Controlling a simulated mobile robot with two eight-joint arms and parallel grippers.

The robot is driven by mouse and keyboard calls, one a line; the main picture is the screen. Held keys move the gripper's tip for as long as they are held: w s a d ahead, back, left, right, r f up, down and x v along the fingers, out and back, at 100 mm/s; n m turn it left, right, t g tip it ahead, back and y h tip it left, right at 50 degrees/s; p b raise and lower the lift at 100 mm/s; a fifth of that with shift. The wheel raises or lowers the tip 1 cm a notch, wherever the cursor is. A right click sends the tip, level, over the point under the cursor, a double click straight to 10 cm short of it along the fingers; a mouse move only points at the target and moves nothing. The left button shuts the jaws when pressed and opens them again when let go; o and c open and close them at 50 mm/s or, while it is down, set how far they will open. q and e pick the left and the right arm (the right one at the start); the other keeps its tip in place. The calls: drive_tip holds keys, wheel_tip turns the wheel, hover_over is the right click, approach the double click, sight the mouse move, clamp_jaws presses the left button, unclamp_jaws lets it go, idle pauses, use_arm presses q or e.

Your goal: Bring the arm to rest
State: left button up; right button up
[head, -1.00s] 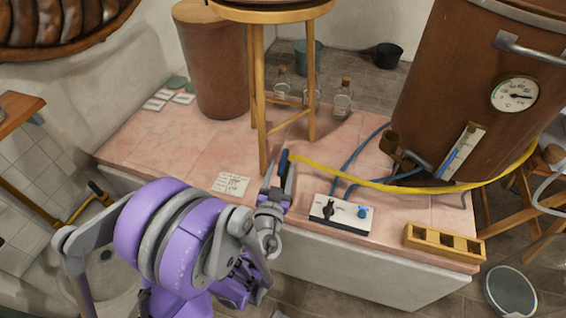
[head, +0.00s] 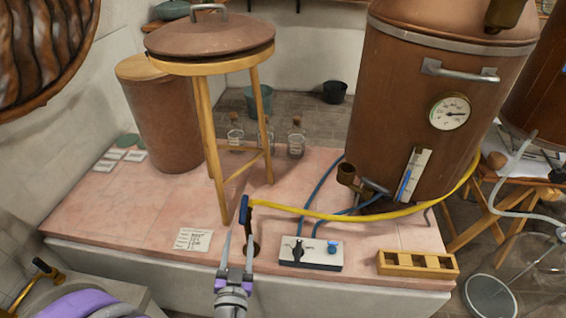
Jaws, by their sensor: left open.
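My left gripper (head: 237,243) points away from me over the front part of the pink-tiled platform (head: 130,205). Its two thin fingers are spread apart and nothing shows held between them. Just beyond the fingertips is the blue end (head: 243,209) of a yellow hose (head: 340,216); I cannot tell whether they touch. Part of my purple arm shows at the bottom left. My right gripper is not in view.
A wooden stool (head: 262,110) bears a copper lid (head: 208,38). A copper boiler (head: 400,110) with a gauge stands at the right. A control box (head: 311,253), a wooden rack (head: 418,264) and a paper note (head: 193,239) lie near the front edge.

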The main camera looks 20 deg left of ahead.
use_arm(q)
drive_tip(key=s+a+f+n+g+y, duration=0.1)
drive_tip(key=s+a+f+n+g, duration=0.1)
drive_tip(key=s+a+f+g, duration=0.45)
drive_tip(key=s+d+m+g+h, duration=0.2)
drive_tip(key=s+d+g+h, duration=0.15)
drive_tip(key=d, duration=0.35)
drive_tip(key=s+d+m+g+h, duration=0.2)
drive_tip(key=d+h, duration=0.2)
drive_tip(key=d, duration=0.3)
wheel_tip(320, 180, up, 17)
drive_tip(key=w+p, duration=0.2)
drive_tip(key=p, duration=1.2)
drive_tip(key=shift+d+t+p, duration=0.2)
drive_tip(key=shift+t+p, duration=0.1)
drive_tip(key=shift+p, duration=0.05)
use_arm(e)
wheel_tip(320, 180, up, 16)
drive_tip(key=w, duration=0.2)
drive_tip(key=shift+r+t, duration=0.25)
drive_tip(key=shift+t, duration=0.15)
use_arm(q)
drive_tip(key=shift+f, duration=0.1)
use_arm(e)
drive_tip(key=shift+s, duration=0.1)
